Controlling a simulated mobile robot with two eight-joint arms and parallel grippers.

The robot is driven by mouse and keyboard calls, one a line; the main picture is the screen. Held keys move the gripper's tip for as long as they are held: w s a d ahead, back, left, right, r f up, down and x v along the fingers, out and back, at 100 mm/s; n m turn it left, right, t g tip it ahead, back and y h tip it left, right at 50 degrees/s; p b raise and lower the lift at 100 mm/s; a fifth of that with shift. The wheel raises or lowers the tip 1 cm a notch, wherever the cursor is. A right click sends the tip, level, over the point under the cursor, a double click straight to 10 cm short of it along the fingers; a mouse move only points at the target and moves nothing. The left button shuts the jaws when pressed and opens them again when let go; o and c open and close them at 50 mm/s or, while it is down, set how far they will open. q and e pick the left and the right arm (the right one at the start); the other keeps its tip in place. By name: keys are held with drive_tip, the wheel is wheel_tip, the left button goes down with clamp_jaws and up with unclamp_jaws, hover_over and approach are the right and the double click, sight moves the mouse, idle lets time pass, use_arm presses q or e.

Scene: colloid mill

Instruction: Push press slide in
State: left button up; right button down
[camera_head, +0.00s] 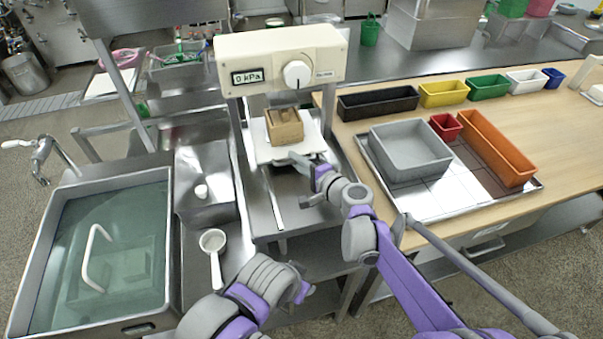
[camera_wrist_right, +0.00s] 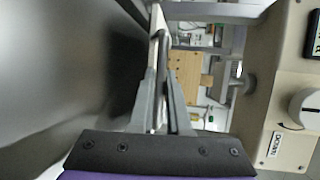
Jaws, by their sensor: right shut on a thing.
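The press (camera_head: 280,60) is a cream head with a 0 kPa display and a knob, on two metal posts. Under it, a white slide (camera_head: 264,153) carries a wooden box (camera_head: 284,126) and juts toward me. My right gripper (camera_head: 297,160) is at the slide's front edge. The held part is mostly hidden by the fingers. My left arm is low in the head view; its gripper (camera_head: 301,290) shows only partly and its fingers cannot be made out.
Left of the press are a water-filled sink (camera_head: 115,250) and a white strainer (camera_head: 213,243). On the right, a wooden table (camera_head: 550,125) holds a metal tray (camera_head: 430,207) with a grey bin (camera_head: 410,148) and an orange bin (camera_head: 497,147). Several coloured bins line its back.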

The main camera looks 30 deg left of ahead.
drive_tip(key=shift+w+a, duration=0.35)
drive_tip(key=shift+r, duration=0.1)
drive_tip(key=c, duration=1.3)
unclamp_jaws()
drive_tip(key=shift+o, duration=0.7)
drive_tip(key=shift+w+a, duration=0.1)
drive_tip(key=shift+a, duration=0.05)
drive_tip(key=v, duration=1)
drive_tip(key=shift+d, duration=0.4)
